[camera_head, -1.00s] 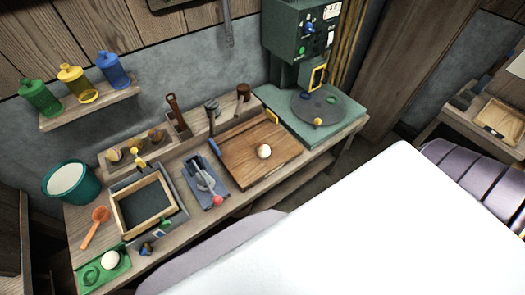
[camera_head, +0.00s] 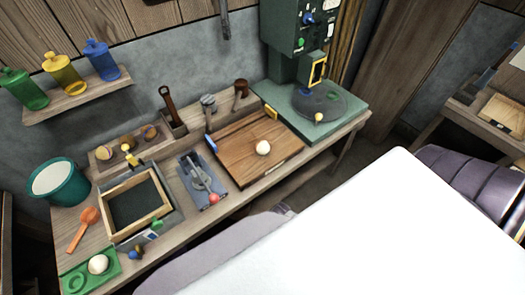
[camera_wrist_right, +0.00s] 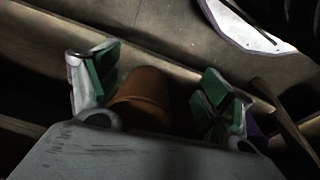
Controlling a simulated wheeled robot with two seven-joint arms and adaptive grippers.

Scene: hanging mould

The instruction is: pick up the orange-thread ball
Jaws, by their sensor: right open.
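A plain white ball (camera_head: 263,148) lies on the wooden board, and another white ball (camera_head: 98,264) sits in a green tray. My right gripper (camera_wrist_right: 158,84) is open in the right wrist view, with green pads apart and no ball between them. My left gripper is not in view.
A brown rounded object (camera_wrist_right: 145,92) shows beyond the right gripper's fingers. On the bench are a teal bucket (camera_head: 72,190), an orange scoop (camera_head: 84,228), a wood-framed box (camera_head: 112,232), a lever tool (camera_head: 201,182) and a green machine (camera_head: 290,50). Bottles stand on a shelf (camera_head: 75,100).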

